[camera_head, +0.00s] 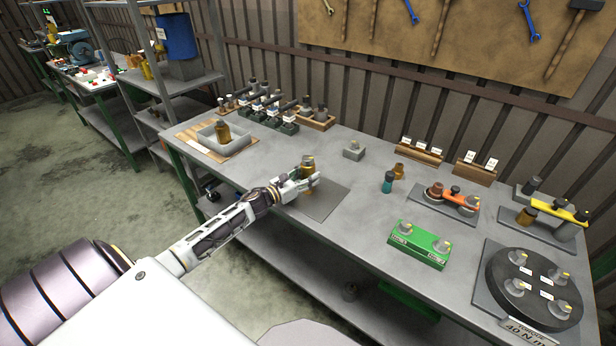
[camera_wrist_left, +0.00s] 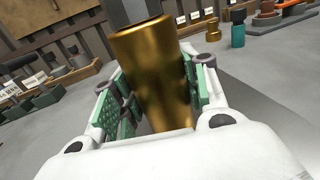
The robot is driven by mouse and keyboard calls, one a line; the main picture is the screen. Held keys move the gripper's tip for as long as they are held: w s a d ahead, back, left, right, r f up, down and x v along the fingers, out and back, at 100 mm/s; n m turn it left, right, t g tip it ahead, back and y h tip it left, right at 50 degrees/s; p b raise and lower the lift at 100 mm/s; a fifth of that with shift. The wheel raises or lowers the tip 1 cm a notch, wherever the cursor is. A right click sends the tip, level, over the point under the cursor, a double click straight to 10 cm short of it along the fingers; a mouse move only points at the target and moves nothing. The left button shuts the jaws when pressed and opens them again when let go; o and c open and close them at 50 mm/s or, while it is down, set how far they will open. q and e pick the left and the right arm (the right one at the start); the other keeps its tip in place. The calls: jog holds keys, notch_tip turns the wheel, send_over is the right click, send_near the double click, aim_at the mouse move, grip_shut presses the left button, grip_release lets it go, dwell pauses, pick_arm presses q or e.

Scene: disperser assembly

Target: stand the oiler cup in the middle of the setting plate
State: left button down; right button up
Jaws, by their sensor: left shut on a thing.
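A brass-coloured oiler cup (camera_wrist_left: 153,75) fills the middle of the left wrist view, between the green pads of my left gripper (camera_wrist_left: 155,100). In the head view the cup (camera_head: 308,164) shows at the tip of my left gripper (camera_head: 303,180), which is shut on it. It looks roughly upright, slightly tilted in the wrist view. The cup is over the dark grey setting plate (camera_head: 325,203) near the bench's front edge. Its lower end is hidden by the gripper, so I cannot tell whether it touches the plate. My right gripper is not in view.
A green box (camera_head: 418,250) sits farther right.

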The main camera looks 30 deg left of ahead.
pick_arm(q)
jog(key=c, duration=1.2)
grip_release()
jog(key=shift+f, duration=0.1)
jog(key=o, duration=0.4)
jog(key=shift+o, duration=0.2)
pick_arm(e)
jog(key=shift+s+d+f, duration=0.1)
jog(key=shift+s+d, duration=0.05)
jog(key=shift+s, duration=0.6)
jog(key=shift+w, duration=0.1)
